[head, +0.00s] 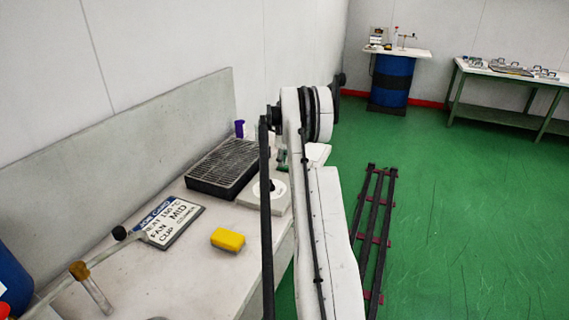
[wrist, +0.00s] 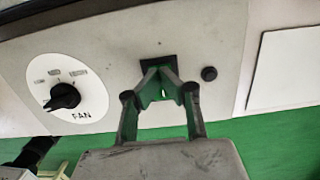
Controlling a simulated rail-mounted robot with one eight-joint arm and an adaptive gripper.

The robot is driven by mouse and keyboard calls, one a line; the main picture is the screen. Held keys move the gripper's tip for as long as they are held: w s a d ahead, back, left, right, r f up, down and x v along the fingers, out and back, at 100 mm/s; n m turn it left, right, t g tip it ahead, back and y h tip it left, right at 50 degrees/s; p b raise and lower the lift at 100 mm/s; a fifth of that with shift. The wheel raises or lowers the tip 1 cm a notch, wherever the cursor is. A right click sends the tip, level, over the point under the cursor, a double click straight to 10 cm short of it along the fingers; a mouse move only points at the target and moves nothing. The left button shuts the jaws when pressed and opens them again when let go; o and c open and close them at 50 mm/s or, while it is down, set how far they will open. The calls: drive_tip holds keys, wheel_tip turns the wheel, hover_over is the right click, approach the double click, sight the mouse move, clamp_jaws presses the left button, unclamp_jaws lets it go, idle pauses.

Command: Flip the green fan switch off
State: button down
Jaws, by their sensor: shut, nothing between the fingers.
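In the wrist view, the fan panel is a pale plate (wrist: 110,55) with a round white dial marked FAN (wrist: 65,95) and a black knob. A dark square switch housing (wrist: 158,62) sits right of the dial. My gripper (wrist: 160,72) is shut, with its fingertips over the front of this housing. Green shows between and along the fingers; I cannot tell how much of it is the switch. The fingers partly cover the switch, so its position and any contact are unclear. In the head view, the pale control box (head: 266,194) shows its dial, and my arm hides much of the gripper area.
A black grille tray (head: 222,165) stands beside the box. A sign (head: 170,222) and a yellow block (head: 228,240) lie on the bench (head: 160,285). A small black round button (wrist: 209,74) is right of the switch. A purple cup (head: 239,128) stands at the back.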

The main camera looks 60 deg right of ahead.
drive_tip(key=shift+s, duration=0.2)
drive_tip(key=shift+s+d+r, duration=0.2)
drive_tip(key=shift+s+r, duration=0.05)
drive_tip(key=shift+s, duration=0.3)
drive_tip(key=shift+r, duration=0.1)
wheel_tip(320, 180, up, 14)
drive_tip(key=w, duration=0.1)
drive_tip(key=shift+w+a, duration=0.15)
drive_tip(key=shift+w, duration=0.2)
idle(0.3)
